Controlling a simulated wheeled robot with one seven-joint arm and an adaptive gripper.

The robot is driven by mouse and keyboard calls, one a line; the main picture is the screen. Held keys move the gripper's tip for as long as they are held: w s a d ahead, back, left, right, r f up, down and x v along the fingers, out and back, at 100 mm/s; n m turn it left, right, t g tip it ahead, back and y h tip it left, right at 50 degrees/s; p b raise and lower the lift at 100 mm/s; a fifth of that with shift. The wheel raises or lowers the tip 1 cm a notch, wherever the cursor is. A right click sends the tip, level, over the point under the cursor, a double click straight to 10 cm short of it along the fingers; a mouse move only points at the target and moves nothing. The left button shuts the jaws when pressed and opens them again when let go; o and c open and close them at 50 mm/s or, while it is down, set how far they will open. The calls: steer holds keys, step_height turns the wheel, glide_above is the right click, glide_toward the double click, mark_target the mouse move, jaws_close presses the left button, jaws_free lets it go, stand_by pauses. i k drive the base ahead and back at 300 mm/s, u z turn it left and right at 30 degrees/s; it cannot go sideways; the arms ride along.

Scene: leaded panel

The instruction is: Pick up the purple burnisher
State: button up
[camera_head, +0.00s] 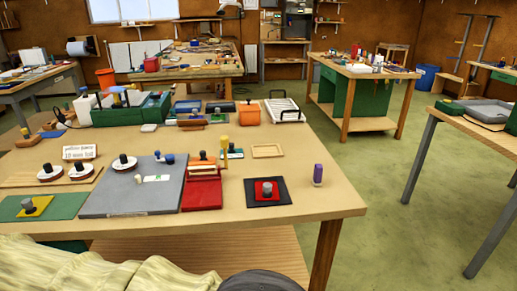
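A small upright purple piece (318,174), which looks like the purple burnisher, stands on the near wooden table (345,205) toward its right front corner. It has a rounded purple top and a paler lower part. Nothing touches it, and it is fully visible. My gripper is not in view.
Left of it lies a black mat with a red block (267,190). Farther left are a red stand (202,192), a grey board (130,200) and a green mat (65,205). A wooden tray (267,151) lies behind. The tabletop right of the purple piece is clear. Pale ribbed fabric (90,272) fills the lower left.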

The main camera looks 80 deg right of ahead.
mark_target(318, 170)
steer(key=z, duration=3.2)
